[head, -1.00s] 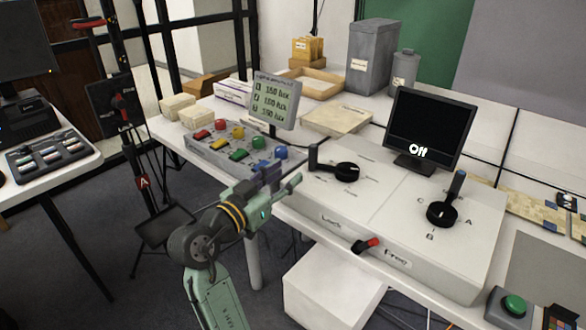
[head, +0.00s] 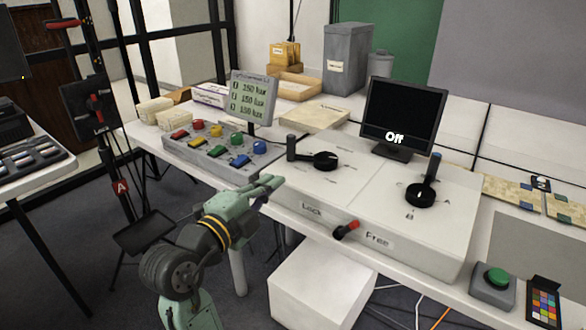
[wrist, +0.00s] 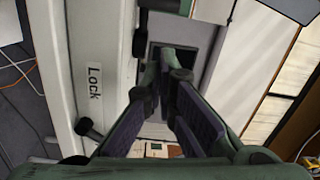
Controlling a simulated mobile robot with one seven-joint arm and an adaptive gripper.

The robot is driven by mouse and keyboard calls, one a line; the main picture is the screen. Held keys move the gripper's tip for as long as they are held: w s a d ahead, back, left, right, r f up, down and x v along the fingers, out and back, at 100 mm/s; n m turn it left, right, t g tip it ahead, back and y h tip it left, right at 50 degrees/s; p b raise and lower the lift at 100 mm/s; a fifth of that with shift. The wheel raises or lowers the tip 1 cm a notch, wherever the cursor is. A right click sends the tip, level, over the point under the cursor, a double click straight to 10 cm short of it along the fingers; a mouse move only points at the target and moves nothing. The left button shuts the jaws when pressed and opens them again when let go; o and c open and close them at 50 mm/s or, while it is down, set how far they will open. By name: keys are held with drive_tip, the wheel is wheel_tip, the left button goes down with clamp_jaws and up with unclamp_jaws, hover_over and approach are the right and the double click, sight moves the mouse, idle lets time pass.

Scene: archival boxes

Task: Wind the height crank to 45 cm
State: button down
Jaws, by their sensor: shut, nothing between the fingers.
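Two black dial-like controls with upright handles sit on the white box: the left one (head: 325,160) and the right one (head: 420,195), which has letters around it. I cannot tell whether either is the height crank, and no 45 cm mark is legible. A red-tipped lever (head: 347,229) on the box's front edge sits between the labels Lock (head: 312,210) and Free (head: 377,240). My gripper (head: 276,183) is shut and empty, beside the box's left front corner. In the wrist view its fingers (wrist: 173,58) converge beside the Lock face.
A button panel (head: 215,155) with coloured buttons and a lux display (head: 252,97) stand behind my gripper. A monitor (head: 402,115) reads Off. A green button (head: 498,278) sits at the right front. A dark stand marked A (head: 121,187) is at the left.

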drive_tip(key=w+d+p, duration=0.1)
drive_tip(key=w+d, duration=0.1)
drive_tip(key=w+d+m+p, duration=0.1)
drive_tip(key=w, duration=0.2)
drive_tip(key=w+d+m+p, duration=0.1)
drive_tip(key=w+d, duration=0.1)
drive_tip(key=w, duration=0.1)
drive_tip(key=shift+w+d+r, duration=0.1)
drive_tip(key=shift+w+d, duration=0.1)
drive_tip(key=shift+d, duration=0.15)
drive_tip(key=shift+w+a+p, duration=0.2)
drive_tip(key=shift+w, duration=0.35)
drive_tip(key=shift+w+a+p, duration=0.2)
drive_tip(key=shift+w, duration=0.35)
drive_tip(key=shift+w+a, duration=0.15)
drive_tip(key=shift+w, duration=0.45)
drive_tip(key=shift+f, duration=0.2)
drive_tip(key=shift+w+a+b, duration=0.1)
drive_tip(key=shift+a+b, duration=0.05)
drive_tip(key=shift+b, duration=0.35)
drive_tip(key=shift+w+m+h, duration=0.15)
drive_tip(key=shift+m+h, duration=0.15)
drive_tip(key=shift+h, duration=0.1)
